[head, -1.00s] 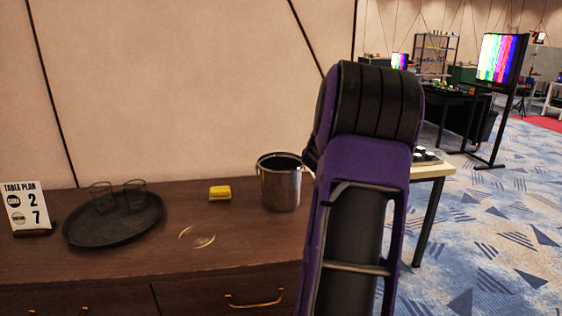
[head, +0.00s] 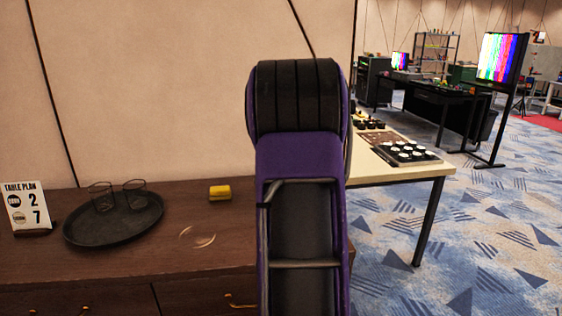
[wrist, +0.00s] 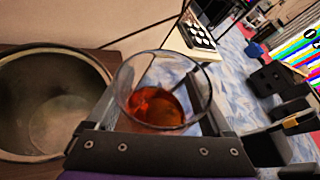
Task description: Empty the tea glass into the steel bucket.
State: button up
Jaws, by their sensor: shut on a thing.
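In the wrist view, the tea glass (wrist: 160,92) is held between the two fingers of my gripper (wrist: 155,120), which is shut on it. The glass is clear, with reddish-brown tea (wrist: 158,108) in its lower part. The steel bucket (wrist: 50,110) is to the left of the glass, apart from it, and its open top faces the camera. The bucket's inside looks grey, and I cannot tell whether anything lies in it. In the head view my arm hides the bucket, the gripper and the glass.
A dark round tray (head: 112,222) with two empty glasses (head: 120,196) stands on the brown cabinet (head: 200,260). A yellow sponge (head: 220,192) lies to its right. A table-plan sign (head: 27,207) stands at far left. A pale table (head: 425,170) with a black tray of white items is at right.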

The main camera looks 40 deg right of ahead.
jog(key=shift+w+a+r+n+g+h, duration=0.2)
jog(key=shift+w+a+r+n+g, duration=0.1)
jog(key=shift+w+r+n, duration=0.25)
jog(key=shift+w+a+r+n+g+h, duration=0.2)
jog(key=shift+w+a+r+n+g, duration=0.1)
jog(key=shift+w+n, duration=0.3)
jog(key=shift+w+r+n+g, duration=0.1)
jog(key=shift+r+n+g, duration=0.2)
jog(key=shift+r+n, duration=0.15)
jog(key=shift+f+n+h, duration=0.3)
jog(key=shift+f, duration=0.1)
jog(key=shift+f+n+g+h, duration=0.2)
jog(key=shift+n+g+h, duration=0.1)
jog(key=shift+n, duration=0.1)
jog(key=shift+f+n, duration=0.25)
jog(key=shift+n, duration=0.25)
jog(key=shift+r+n+g+h, duration=0.25)
jog(key=shift+n+g+h, duration=0.05)
jog(key=shift+r+n, duration=0.15)
jog(key=shift+n, duration=0.15)
jog(key=shift+w+a+r+n+g+h+p, duration=0.25)
jog(key=shift+w+n+p, duration=0.15)
jog(key=shift+p, duration=0.25)
jog(key=shift+w+a+r+n+g+h+p, duration=0.1)
jog(key=shift+w+a+n+g+h+p, duration=0.15)
jog(key=shift+w+p, duration=0.3)
